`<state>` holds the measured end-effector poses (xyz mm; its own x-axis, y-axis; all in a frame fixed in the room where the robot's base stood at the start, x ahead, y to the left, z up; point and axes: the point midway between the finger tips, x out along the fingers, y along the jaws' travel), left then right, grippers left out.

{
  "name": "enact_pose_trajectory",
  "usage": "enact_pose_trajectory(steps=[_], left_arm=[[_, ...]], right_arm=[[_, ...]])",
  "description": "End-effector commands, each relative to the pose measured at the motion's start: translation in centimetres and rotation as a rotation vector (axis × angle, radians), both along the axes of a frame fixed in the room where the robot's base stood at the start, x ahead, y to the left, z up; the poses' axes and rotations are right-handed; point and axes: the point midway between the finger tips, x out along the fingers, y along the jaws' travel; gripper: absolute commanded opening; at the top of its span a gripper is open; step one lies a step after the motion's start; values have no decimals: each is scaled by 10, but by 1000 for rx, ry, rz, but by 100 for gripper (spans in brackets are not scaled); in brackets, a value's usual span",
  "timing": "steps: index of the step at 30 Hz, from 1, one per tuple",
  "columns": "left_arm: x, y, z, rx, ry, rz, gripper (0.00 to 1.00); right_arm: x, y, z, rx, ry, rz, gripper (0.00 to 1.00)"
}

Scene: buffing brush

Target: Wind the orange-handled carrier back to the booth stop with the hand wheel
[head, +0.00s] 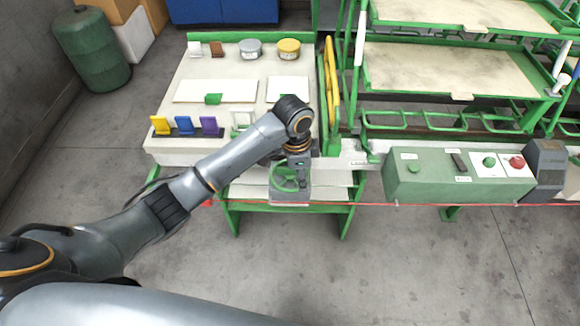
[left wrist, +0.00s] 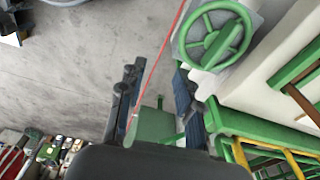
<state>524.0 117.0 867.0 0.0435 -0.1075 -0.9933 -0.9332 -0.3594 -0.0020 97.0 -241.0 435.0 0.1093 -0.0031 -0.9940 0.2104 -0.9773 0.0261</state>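The green hand wheel (head: 285,179) sits on a grey housing at the front edge of the white bench, partly hidden by my left arm. In the left wrist view the whole hand wheel (left wrist: 215,38) shows at upper right, beside and apart from the fingers. My left gripper (left wrist: 157,72) is open and empty, with bare floor and a thin red line between its fingers. In the head view the gripper is mostly hidden by its wrist, close to the wheel. I cannot make out an orange-handled carrier or the booth stop. My right gripper is not in view.
A green control box (head: 458,180) with green and red buttons stands right of the wheel. The red line (head: 400,204) runs across in front of bench and box. A green rack (head: 450,70) stands behind. The floor (head: 380,270) in front is clear.

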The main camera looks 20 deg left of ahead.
Motion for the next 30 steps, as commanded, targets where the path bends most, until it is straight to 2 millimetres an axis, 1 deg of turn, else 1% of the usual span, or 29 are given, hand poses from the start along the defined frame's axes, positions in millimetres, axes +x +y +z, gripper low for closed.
enact_pose_trajectory(steps=[1, 6, 10, 12, 14, 17, 20, 30], left_arm=[[12, 8, 11, 24, 0, -19, 34], [45, 31, 38, 74, 19, -64, 34], [63, 47, 58, 100, 31, -82, 34], [68, 52, 63, 107, 36, -86, 34], [70, 54, 65, 110, 39, -88, 34], [71, 55, 57, 110, 42, -88, 34], [70, 55, 41, 111, 44, -88, 34], [70, 55, -31, 111, 43, -86, 34]], right_arm=[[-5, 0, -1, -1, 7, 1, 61], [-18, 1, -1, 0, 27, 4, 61], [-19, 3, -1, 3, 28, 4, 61], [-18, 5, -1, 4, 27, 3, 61], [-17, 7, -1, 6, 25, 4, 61], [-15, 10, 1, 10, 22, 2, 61], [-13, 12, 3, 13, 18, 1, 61], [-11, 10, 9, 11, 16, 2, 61]])
